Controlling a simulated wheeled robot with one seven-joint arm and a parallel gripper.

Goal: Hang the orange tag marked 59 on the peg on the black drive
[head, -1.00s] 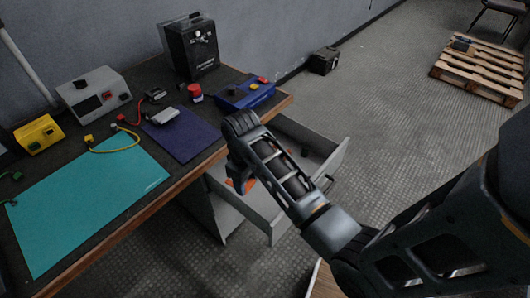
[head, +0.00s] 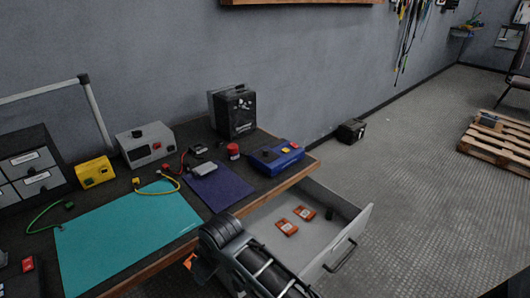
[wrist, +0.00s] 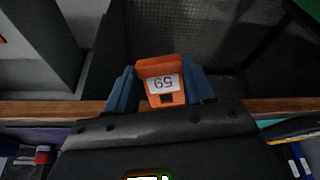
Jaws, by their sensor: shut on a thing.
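The orange tag marked 59 (wrist: 163,85) is between the two blue fingers of my gripper (wrist: 163,75) in the wrist view; its number reads upside down. My gripper is shut on it. In the head view my gripper (head: 198,268) is partly hidden by my arm, by the bench's front edge, left of the open drawer; a bit of orange shows there. The black drive (head: 235,112) stands upright at the back of the bench, against the wall, well beyond my gripper. Small light fittings show on its front; I cannot tell which is the peg.
The open drawer (head: 350,232) holds two more orange tags (head: 287,227) and a small dark item. On the bench are a blue box (head: 276,157), red button (head: 233,151), purple mat (head: 220,188), teal mat (head: 120,240), grey box (head: 146,145) and yellow box (head: 94,172).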

